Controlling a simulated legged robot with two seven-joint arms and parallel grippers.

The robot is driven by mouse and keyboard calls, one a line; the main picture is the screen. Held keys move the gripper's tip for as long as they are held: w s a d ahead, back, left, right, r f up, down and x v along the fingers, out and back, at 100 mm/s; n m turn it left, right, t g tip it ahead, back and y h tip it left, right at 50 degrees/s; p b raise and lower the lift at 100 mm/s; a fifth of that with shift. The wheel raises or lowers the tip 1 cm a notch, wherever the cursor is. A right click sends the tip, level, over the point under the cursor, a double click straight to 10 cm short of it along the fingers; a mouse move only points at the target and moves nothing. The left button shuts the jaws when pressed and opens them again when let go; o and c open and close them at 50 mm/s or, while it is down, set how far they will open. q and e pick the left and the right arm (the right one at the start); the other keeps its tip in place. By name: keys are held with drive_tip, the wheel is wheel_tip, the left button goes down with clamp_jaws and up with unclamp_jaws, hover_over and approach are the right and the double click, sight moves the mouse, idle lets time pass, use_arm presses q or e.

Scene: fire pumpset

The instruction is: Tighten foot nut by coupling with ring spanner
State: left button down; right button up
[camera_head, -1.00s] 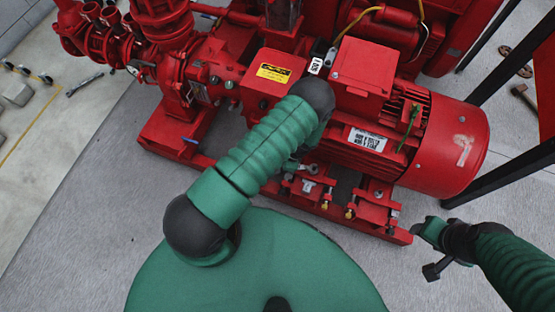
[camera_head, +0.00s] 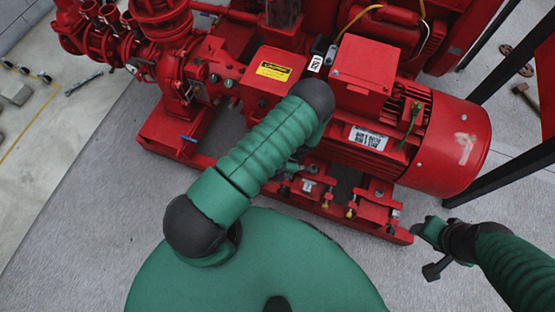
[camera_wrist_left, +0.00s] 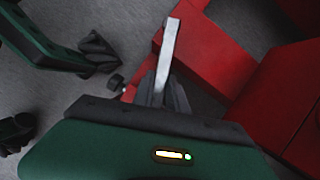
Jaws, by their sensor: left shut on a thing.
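My left gripper (camera_wrist_left: 160,95) is shut on the grey ring spanner (camera_wrist_left: 170,48), whose flat shank stands up from between the fingers in the left wrist view. The spanner's ring end cannot be made out. In the head view my left forearm hides most of this gripper, which is by the near edge of the red pumpset base. The motor feet (camera_head: 310,187) with their bolts lie just below it; whether the spanner touches a nut I cannot tell. My right gripper (camera_head: 433,247) is open and empty, right of the base corner.
The red motor (camera_head: 450,140) and the coupling cover with a yellow label (camera_head: 273,71) rise behind the feet. A dark frame post (camera_head: 500,172) stands at the right. A loose tool (camera_head: 83,83) lies on the floor at the far left.

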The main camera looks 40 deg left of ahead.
use_arm(q)
drive_tip(key=shift+s+d, duration=0.15)
drive_tip(key=shift+s, duration=0.05)
idle(0.3)
drive_tip(key=shift+r+p, duration=2.3)
drive_tip(key=shift+r, duration=0.25)
drive_tip(key=shift+f, duration=0.1)
